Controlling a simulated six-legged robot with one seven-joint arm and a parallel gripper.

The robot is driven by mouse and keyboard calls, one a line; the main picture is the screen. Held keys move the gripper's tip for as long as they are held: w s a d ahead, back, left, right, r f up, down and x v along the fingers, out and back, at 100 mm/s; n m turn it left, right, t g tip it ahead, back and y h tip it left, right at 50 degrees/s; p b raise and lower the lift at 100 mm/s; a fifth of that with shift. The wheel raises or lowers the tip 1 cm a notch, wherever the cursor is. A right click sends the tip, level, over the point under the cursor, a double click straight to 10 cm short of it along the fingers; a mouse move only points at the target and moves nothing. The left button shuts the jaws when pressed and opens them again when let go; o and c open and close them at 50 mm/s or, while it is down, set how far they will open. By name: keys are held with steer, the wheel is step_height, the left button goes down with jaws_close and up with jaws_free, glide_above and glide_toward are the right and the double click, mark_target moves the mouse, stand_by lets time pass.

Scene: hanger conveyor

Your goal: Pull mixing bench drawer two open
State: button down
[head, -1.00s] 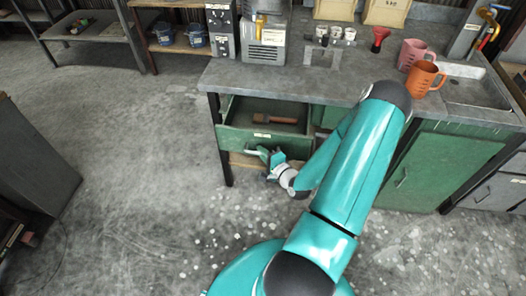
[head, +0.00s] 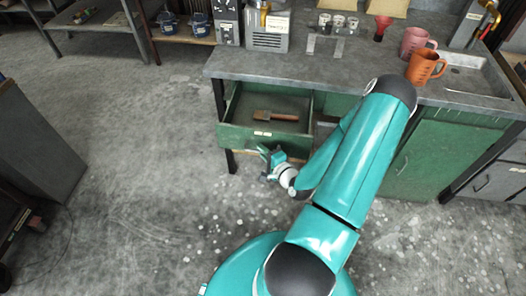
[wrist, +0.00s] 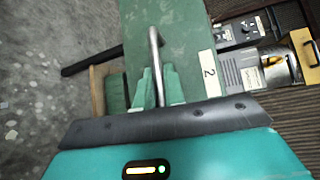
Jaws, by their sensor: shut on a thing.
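The green drawer (head: 266,142) of the mixing bench stands open in the head view, its tray showing a brown brush-like tool (head: 276,116). In the wrist view its green front (wrist: 187,45) carries a white label with a "2" (wrist: 208,73) beside a metal bar handle (wrist: 154,50). The far end of the handle sticks out past the fingers.
The grey bench top (head: 300,66) holds a grey machine (head: 268,32), an orange jug (head: 424,66), a pink jug (head: 413,42) and a red funnel (head: 382,26). A green cupboard door (head: 415,160) is at right. The floor in front of the drawer is clear.

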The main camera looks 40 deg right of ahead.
steer(key=shift+d, duration=0.1)
steer(key=c, duration=1.5)
jaws_free()
steer(key=shift+s, duration=0.1)
steer(key=s+a+r, duration=0.1)
steer(key=s+r, duration=0.1)
steer(key=s, duration=1.1)
steer(key=shift+s+a, duration=0.2)
steer(key=shift+a, duration=0.15)
steer(key=shift+w, duration=0.1)
